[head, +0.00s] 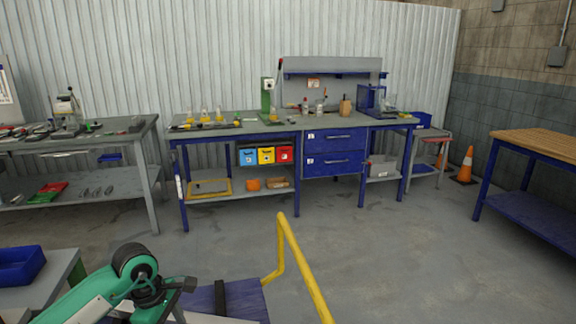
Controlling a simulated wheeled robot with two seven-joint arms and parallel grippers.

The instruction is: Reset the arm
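My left arm, green and white with dark joints, comes in at the lower left. Its dark gripper (186,285) hangs over the lower part of the head view, apart from the workbenches. It is small and seen at an angle, so I cannot tell whether its fingers are open or shut. I see nothing clearly held in it. My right arm and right gripper are not in view.
A blue workbench (240,131) with drawers stands across the floor, a grey bench (75,143) to its left. A wooden-topped table (545,142) stands right. A yellow rail (305,268) rises close in front. A blue bin (20,265) sits lower left. The middle floor is clear.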

